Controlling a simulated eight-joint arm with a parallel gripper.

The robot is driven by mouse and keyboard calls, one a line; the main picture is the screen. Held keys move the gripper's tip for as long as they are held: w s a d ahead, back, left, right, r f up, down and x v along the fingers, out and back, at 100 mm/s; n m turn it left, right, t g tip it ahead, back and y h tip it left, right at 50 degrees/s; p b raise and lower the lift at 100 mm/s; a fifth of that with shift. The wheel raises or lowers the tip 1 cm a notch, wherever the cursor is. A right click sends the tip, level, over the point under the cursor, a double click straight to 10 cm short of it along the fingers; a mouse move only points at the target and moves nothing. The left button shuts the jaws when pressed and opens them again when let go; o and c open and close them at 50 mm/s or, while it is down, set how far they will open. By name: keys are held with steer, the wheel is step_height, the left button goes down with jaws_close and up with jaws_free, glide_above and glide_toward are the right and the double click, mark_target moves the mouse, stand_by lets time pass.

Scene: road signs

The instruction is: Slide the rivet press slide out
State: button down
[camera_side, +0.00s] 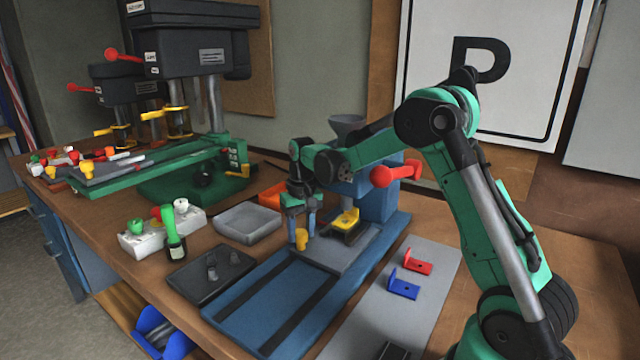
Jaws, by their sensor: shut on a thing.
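The rivet press (376,195) is a blue machine with a grey funnel on top and a red lever (395,173). It stands at the back end of a long blue base with two dark rails (290,298). The press slide (325,256) is a grey plate on those rails, at the press end. It carries a yellow part on a black holder (347,222) and a yellow knob (301,240) at its left corner. My gripper (300,232) points down at the knob and is shut on it. The fingers hide the knob's upper part.
The rails in front of the slide are clear. A black tray (190,284), a grey tray (225,225) and an orange bin (272,196) stand left of the base. Red (417,263) and blue brackets (404,288) lie on a grey mat at right.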

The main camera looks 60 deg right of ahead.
steer(key=shift+a, duration=0.15)
stand_by(0.5)
steer(key=a, duration=1.9)
steer(key=shift+a, duration=0.35)
steer(key=shift+c, duration=2.3)
jaws_free()
steer(key=shift+d+r, duration=0.15)
steer(key=shift+r, duration=2.7)
steer(key=shift+s, duration=0.1)
